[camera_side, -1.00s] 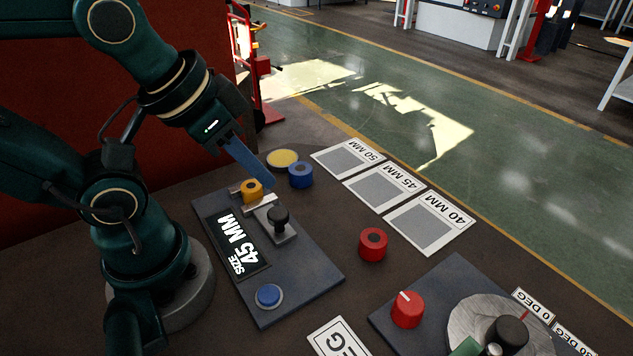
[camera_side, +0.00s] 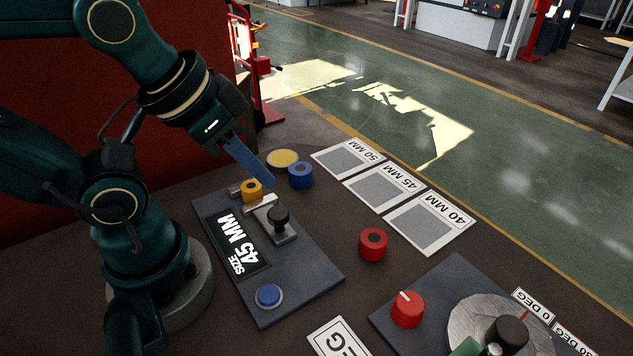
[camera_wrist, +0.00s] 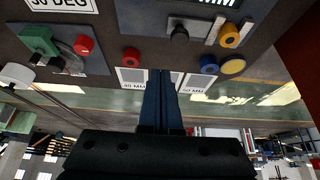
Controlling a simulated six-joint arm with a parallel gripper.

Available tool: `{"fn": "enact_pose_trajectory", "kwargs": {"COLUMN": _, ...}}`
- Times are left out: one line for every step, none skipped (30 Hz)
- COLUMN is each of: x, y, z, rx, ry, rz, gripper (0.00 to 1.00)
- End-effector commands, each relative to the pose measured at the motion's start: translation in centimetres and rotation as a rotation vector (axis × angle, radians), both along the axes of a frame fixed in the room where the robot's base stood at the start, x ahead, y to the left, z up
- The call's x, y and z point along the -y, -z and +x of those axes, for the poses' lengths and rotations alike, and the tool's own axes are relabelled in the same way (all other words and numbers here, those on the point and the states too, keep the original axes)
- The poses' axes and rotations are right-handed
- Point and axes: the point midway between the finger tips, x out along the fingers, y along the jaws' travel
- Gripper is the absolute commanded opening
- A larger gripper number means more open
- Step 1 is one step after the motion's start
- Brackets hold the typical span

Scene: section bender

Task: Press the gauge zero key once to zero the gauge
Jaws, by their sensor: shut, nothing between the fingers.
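The gauge (camera_side: 318,284) is a dark plate on the table with a display (camera_side: 237,245) reading "SIZE 45 MM". A round blue key (camera_side: 269,295) sits at its near end; no label on it can be read. A black knob (camera_side: 279,217) on a metal slide and an orange ring (camera_side: 252,190) are at its far end. My gripper (camera_side: 268,183) is shut and empty, with blue fingers pointing down and right above the far end of the plate, away from the blue key. In the wrist view the shut fingers (camera_wrist: 160,75) show, and the blue key is out of frame.
A blue ring (camera_side: 301,175), a yellow disc (camera_side: 283,158) and a red ring (camera_side: 373,245) stand on the table. Pads marked 50, 45 and 40 MM (camera_side: 430,223) lie at the right. A second plate with a red knob (camera_side: 407,309) and a turntable is at the lower right.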

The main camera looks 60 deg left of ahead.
Motion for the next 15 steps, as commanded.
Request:
{"fn": "enact_pose_trajectory", "kwargs": {"x": 0.0, "y": 0.0, "z": 0.0, "rx": 0.0, "ry": 0.0, "rz": 0.0, "gripper": 0.0}}
{"fn": "enact_pose_trajectory", "kwargs": {"x": 0.0, "y": 0.0, "z": 0.0, "rx": 0.0, "ry": 0.0, "rz": 0.0, "gripper": 0.0}}
{"fn": "enact_pose_trajectory", "kwargs": {"x": 0.0, "y": 0.0, "z": 0.0, "rx": 0.0, "ry": 0.0, "rz": 0.0, "gripper": 0.0}}
{"fn": "enact_pose_trajectory", "kwargs": {"x": 0.0, "y": 0.0, "z": 0.0, "rx": 0.0, "ry": 0.0, "rz": 0.0, "gripper": 0.0}}
{"fn": "enact_pose_trajectory", "kwargs": {"x": 0.0, "y": 0.0, "z": 0.0, "rx": 0.0, "ry": 0.0, "rz": 0.0, "gripper": 0.0}}
{"fn": "enact_pose_trajectory", "kwargs": {"x": 0.0, "y": 0.0, "z": 0.0, "rx": 0.0, "ry": 0.0, "rz": 0.0, "gripper": 0.0}}
{"fn": "enact_pose_trajectory", "kwargs": {"x": 0.0, "y": 0.0, "z": 0.0, "rx": 0.0, "ry": 0.0, "rz": 0.0, "gripper": 0.0}}
{"fn": "enact_pose_trajectory", "kwargs": {"x": 0.0, "y": 0.0, "z": 0.0, "rx": 0.0, "ry": 0.0, "rz": 0.0, "gripper": 0.0}}
{"fn": "enact_pose_trajectory", "kwargs": {"x": 0.0, "y": 0.0, "z": 0.0, "rx": 0.0, "ry": -0.001, "rz": 0.0, "gripper": 0.0}}
{"fn": "enact_pose_trajectory", "kwargs": {"x": 0.0, "y": 0.0, "z": -0.01, "rx": 0.0, "ry": -0.003, "rz": -0.001, "gripper": 0.0}}
{"fn": "enact_pose_trajectory", "kwargs": {"x": -0.01, "y": 0.05, "z": -0.09, "rx": -0.005, "ry": -0.007, "rz": -0.004, "gripper": 0.0}}
{"fn": "enact_pose_trajectory", "kwargs": {"x": -0.04, "y": 0.17, "z": -0.32, "rx": -0.016, "ry": -0.014, "rz": -0.005, "gripper": 0.0}}
{"fn": "enact_pose_trajectory", "kwargs": {"x": -0.1, "y": 0.23, "z": -0.52, "rx": -0.027, "ry": -0.02, "rz": -0.005, "gripper": 0.0}}
{"fn": "enact_pose_trajectory", "kwargs": {"x": -0.2, "y": 0.15, "z": -0.66, "rx": -0.035, "ry": -0.028, "rz": -0.003, "gripper": 0.0}}
{"fn": "enact_pose_trajectory", "kwargs": {"x": -0.4, "y": -0.06, "z": -0.84, "rx": -0.048, "ry": -0.042, "rz": -0.001, "gripper": 0.0}}
